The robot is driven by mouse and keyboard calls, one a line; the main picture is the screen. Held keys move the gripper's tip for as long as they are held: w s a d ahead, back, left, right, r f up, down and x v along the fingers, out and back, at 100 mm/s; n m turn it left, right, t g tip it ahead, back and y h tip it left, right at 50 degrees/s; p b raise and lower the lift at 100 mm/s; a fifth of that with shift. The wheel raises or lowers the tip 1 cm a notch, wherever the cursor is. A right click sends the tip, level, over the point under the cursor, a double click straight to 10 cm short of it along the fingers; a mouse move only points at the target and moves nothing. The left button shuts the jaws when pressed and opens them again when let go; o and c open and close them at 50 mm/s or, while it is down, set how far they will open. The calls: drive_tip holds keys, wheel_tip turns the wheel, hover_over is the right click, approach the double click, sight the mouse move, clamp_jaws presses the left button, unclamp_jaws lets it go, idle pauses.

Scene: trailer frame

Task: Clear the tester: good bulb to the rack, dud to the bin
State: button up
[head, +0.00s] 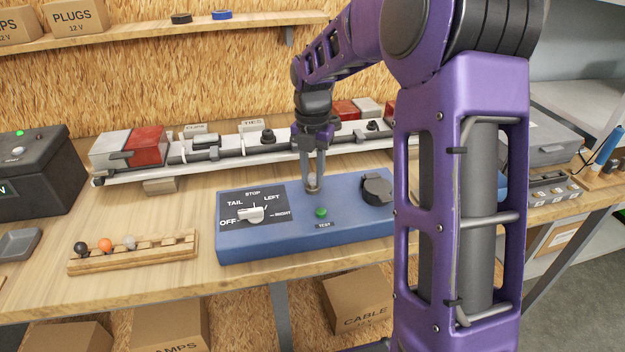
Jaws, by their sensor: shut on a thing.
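The blue tester (350,226) lies on the bench, with a white selector knob (250,215) and a green test button (320,212). My gripper (313,188) points down over the tester's back middle, shut on a small pale bulb (312,181). The bulb is at the tester's top; I cannot tell whether it sits in a socket or just above. A dark round fitting (377,188) is on the tester's right part. The wooden rack (150,254) is at left, holding a black, an orange and a grey bulb, with empty slots to their right. No bin is clearly identifiable.
A light bar with red and white lamps (150,146) runs behind the tester. A black box (35,172) and a small grey tray (16,244) are at far left. My purple arm hides the tester's right part. Bench between rack and tester is clear.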

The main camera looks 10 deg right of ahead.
sight(313, 173)
drive_tip(key=shift+r+p, duration=1.7)
drive_tip(key=shift+r, duration=0.65)
idle(0.3)
